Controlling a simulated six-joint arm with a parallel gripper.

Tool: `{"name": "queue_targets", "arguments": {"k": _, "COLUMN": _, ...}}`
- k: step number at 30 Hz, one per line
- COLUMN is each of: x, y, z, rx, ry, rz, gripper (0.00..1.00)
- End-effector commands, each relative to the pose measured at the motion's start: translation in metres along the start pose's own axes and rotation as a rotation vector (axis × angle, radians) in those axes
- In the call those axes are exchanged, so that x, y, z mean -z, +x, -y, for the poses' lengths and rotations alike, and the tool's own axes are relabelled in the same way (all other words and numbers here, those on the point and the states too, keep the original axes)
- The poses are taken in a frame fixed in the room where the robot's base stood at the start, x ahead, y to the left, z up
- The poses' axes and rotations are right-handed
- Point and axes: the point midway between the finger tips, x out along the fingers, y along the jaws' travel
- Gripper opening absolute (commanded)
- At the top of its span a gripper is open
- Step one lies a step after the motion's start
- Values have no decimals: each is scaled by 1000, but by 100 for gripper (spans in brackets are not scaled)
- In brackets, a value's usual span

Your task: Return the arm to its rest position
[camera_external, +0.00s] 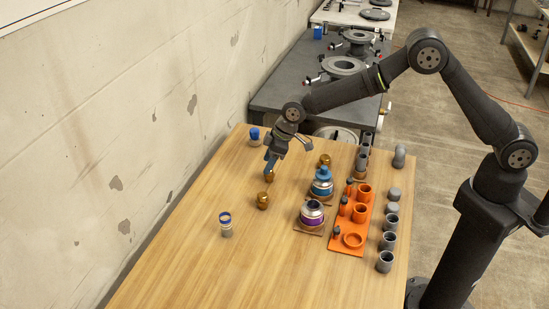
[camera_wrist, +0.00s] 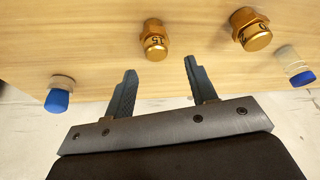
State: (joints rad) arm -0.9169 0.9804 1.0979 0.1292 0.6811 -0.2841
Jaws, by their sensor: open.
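My gripper (camera_external: 270,165) reaches down over the left part of the wooden table, close to a small brass fitting (camera_external: 269,176). In the wrist view my gripper (camera_wrist: 159,66) has its two dark fingers spread, with nothing between them. A brass fitting marked 15 (camera_wrist: 154,40) stands beyond the gap between the fingertips, apart from them. A larger brass fitting (camera_wrist: 250,30) is to its right. In the external view another brass fitting (camera_external: 262,201) stands nearer the camera, and one more (camera_external: 325,159) stands to the right of the gripper.
Blue-topped pieces stand at the back (camera_external: 254,136) and front left (camera_external: 226,224). A wall (camera_external: 120,130) borders the left. The front table is clear.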

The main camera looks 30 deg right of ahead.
Motion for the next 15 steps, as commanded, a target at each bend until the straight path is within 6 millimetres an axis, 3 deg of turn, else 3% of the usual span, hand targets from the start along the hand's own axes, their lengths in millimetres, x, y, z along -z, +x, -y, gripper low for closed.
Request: {"name": "queue_targets", "arguments": {"k": 15, "x": -36, "y": -74, "z": -69, "rx": -1, "ry": 3, "rz": -1, "gripper": 52}}
